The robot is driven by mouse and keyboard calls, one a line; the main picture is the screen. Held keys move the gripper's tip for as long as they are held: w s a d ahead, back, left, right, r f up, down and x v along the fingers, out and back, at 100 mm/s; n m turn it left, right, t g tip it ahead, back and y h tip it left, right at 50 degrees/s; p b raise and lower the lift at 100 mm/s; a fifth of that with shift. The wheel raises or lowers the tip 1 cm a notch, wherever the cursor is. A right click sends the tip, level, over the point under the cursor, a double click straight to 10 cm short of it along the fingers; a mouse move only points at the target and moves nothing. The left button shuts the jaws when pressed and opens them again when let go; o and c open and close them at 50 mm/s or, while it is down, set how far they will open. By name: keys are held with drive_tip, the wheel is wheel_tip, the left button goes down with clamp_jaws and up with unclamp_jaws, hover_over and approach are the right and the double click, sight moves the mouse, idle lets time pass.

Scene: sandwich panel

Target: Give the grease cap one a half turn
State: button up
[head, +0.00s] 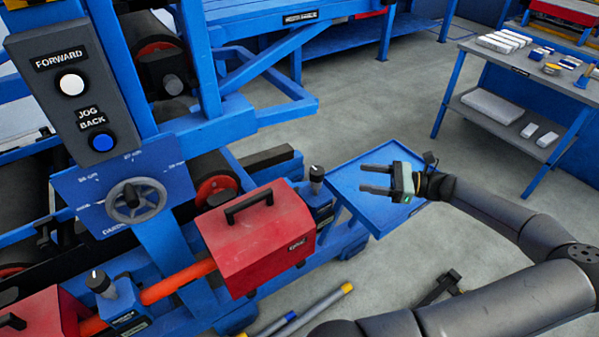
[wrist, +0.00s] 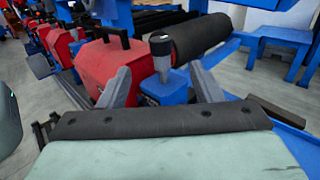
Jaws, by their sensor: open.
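A grease cap (head: 316,176) with a dark top and grey body stands upright on a blue block beside the near red cover. In the wrist view the cap (wrist: 160,47) stands on its blue block (wrist: 168,90), seen between my fingers but beyond them. A second similar cap (head: 98,281) stands on a blue block at the lower left of the head view. I cannot read which is number one. My gripper (head: 363,178) is open and empty, to the right of the first cap and apart from it, fingers pointing at it.
A red cover with a black handle (head: 258,240) stands left of the first cap. A blue tray table (head: 370,215) lies below my gripper. A handwheel (head: 135,201) and a button panel (head: 72,85) are at left. A black roller (wrist: 200,38) lies behind the cap.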

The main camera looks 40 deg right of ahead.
sight(317, 174)
drive_tip(key=p+x, duration=0.2)
drive_tip(key=x, duration=1.4)
drive_tip(key=shift+p, duration=0.4)
drive_tip(key=c, duration=1)
